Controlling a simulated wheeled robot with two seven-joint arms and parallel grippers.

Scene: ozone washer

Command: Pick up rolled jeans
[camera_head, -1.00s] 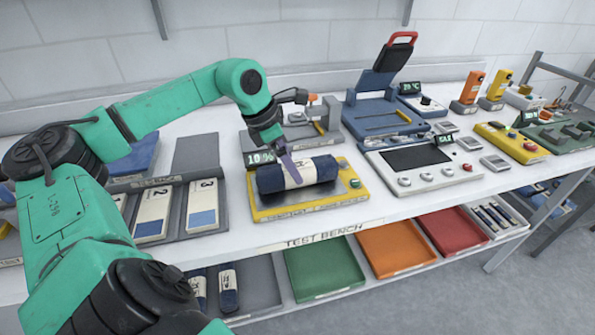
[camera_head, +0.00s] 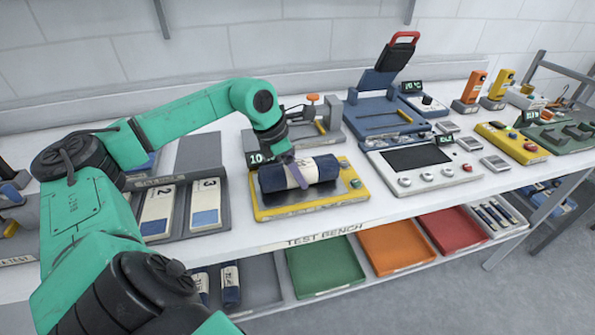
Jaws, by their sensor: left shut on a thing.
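The far finger is hidden by the roll. My right gripper is not in view.
A small clamp device (camera_head: 318,112) stands just behind the plate. A white panel with a dark screen (camera_head: 418,158) is to the right, and a grey tray with numbered cards (camera_head: 207,193) to the left. Colored trays, including a green one (camera_head: 325,265), sit on the shelf below.

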